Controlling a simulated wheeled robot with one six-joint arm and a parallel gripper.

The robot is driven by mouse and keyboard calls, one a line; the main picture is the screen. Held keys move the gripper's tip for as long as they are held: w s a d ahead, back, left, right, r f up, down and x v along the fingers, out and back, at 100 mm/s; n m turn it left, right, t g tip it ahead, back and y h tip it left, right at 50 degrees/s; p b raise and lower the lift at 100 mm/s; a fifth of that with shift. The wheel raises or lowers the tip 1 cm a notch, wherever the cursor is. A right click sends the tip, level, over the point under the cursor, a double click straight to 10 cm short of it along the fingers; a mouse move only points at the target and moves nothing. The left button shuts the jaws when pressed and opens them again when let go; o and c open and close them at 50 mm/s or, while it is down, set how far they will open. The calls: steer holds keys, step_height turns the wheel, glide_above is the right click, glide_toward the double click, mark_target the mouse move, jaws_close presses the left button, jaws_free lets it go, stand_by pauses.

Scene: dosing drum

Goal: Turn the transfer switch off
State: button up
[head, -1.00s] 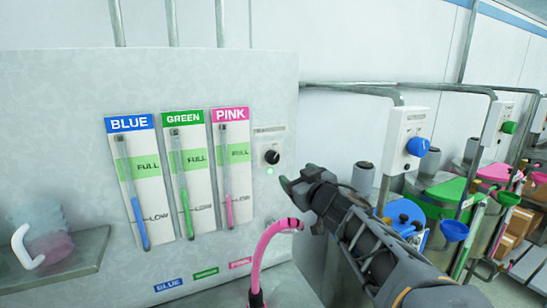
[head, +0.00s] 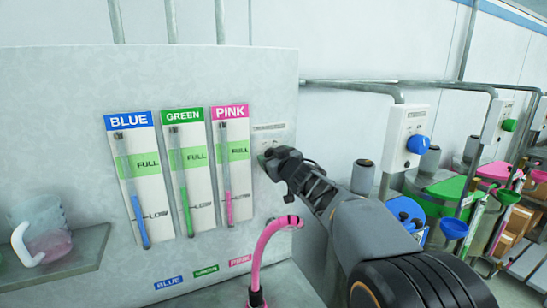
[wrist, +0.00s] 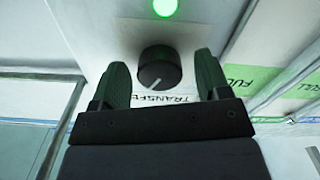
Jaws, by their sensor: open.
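The transfer switch is a round black knob with a white pointer line (wrist: 159,68), seen in the wrist view below a glowing green lamp (wrist: 165,7). A label reading "TRANSFE…" (wrist: 168,99) is partly covered by my gripper. My gripper (wrist: 164,84) is open, with one dark green finger on each side of the knob and a gap on both sides. In the head view my gripper (head: 268,160) is at the switch plate (head: 270,133) and hides the knob and lamp.
Blue, green and pink level gauges (head: 180,172) stand on the panel left of the switch. A pink hose (head: 268,243) rises below my arm. A shelf (head: 85,257) with a clear jug (head: 45,228) is at left. A blue-knobbed box (head: 407,140) is at right.

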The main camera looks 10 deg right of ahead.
steer(key=shift+c, duration=0.4)
steer(key=c, duration=0.9)
steer(key=shift+o, duration=0.2)
steer(key=n+b, duration=0.2)
steer(key=n, duration=0.9)
steer(key=shift+n+b, duration=0.3)
steer(key=shift+b, duration=0.1)
steer(key=shift+n, duration=0.3)
